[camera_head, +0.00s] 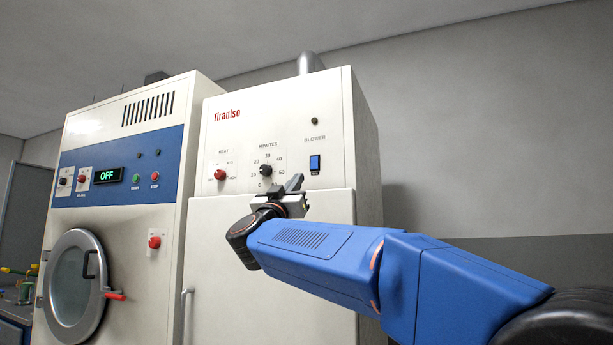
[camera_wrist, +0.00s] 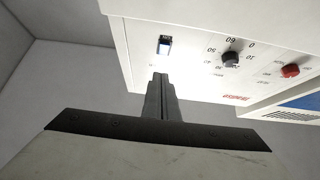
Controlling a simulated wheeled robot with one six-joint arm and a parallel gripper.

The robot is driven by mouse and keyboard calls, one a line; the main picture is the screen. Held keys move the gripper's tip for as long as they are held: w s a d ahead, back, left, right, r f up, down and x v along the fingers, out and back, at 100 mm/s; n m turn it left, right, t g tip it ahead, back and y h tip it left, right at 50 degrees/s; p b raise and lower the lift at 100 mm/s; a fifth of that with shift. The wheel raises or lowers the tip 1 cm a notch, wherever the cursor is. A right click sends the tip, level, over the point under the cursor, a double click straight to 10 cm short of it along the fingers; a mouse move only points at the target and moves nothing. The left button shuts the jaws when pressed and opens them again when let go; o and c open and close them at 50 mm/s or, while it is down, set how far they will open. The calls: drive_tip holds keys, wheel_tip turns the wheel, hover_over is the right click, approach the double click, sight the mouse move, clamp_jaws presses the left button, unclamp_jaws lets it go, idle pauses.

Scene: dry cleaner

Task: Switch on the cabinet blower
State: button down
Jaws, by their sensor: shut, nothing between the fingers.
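The white cabinet (camera_head: 270,245) labelled Tiradiso stands in the middle of the head view. Its blower switch (camera_head: 315,164) is a blue rocker under the word BLOWER, with a small dark lamp (camera_head: 314,121) above it. In the wrist view the switch (camera_wrist: 164,45) shows upside down, just beyond the fingertips. My gripper (camera_head: 294,184) is shut and empty in front of the panel, to the left of and below the switch in the head view. In the wrist view my gripper (camera_wrist: 160,77) points towards the switch, apparently without touching it.
A black minutes knob (camera_head: 266,170) and a red heat knob (camera_head: 220,175) sit left of the switch. A dry-cleaning machine (camera_head: 110,215) with a round door (camera_head: 73,285) and a display reading OFF (camera_head: 108,175) stands to the left. Bare wall lies to the right.

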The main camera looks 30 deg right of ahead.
sight(316, 168)
drive_tip(key=shift+w+d+f+x, duration=0.25)
drive_tip(key=shift+f+x, duration=0.15)
drive_tip(key=shift+x, duration=1.7)
drive_tip(key=shift+w+d+f+x, duration=0.1)
drive_tip(key=shift+d+f+x, duration=0.2)
drive_tip(key=shift+x, duration=1.8)
drive_tip(key=shift+w+d+f+x, duration=0.2)
drive_tip(key=shift+f+x, duration=0.25)
drive_tip(key=shift+x, duration=1.65)
drive_tip(key=shift+w+d+f, duration=0.2)
drive_tip(key=shift+w+d, duration=0.15)
drive_tip(key=shift+d, duration=0.05)
